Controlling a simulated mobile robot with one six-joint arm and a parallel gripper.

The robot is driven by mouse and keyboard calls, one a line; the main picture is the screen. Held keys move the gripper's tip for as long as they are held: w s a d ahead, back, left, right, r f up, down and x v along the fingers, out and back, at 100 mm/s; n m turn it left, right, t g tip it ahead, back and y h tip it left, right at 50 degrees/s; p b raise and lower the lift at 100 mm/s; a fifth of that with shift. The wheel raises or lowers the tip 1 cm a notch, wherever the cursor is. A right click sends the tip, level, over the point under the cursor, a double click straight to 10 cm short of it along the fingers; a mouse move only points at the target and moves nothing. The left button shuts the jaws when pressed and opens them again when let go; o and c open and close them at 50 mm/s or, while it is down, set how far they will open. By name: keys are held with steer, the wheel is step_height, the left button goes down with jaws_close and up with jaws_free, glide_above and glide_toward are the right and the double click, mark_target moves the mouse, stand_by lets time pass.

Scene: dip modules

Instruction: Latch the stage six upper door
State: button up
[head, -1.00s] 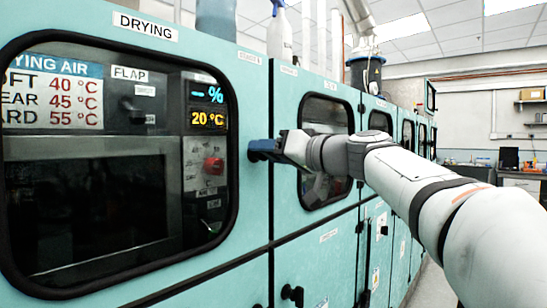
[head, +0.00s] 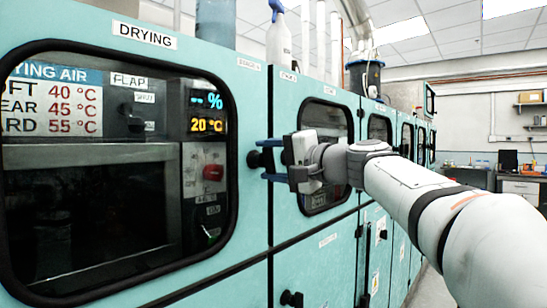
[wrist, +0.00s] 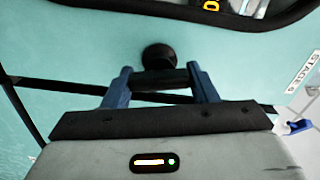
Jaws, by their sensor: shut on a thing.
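The stage six upper door, with the DRYING label (head: 145,35) above its large window, sits flush with the panel beside it as far as I can tell. Its dark latch handle (head: 255,160) is at the door's right edge. In the wrist view, the handle's round black base (wrist: 158,57) shows on the teal panel, with a dark bar in front of it. My gripper (head: 271,160) is at the handle, its blue fingers one above the other. In the wrist view, my gripper's fingers (wrist: 161,83) are at the two ends of the bar, shut on it.
A second door with a smaller window (head: 326,120) stands right behind my wrist. A lower black handle (head: 291,299) sticks out below. A spray bottle (head: 279,38) stands on top of the machine. The aisle at right is open.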

steer(key=shift+m+p, duration=0.35)
steer(key=shift+m, duration=0.85)
steer(key=shift+f, duration=0.1)
steer(key=o, duration=1)
steer(key=v, duration=0.7)
steer(key=shift+s+d, duration=0.25)
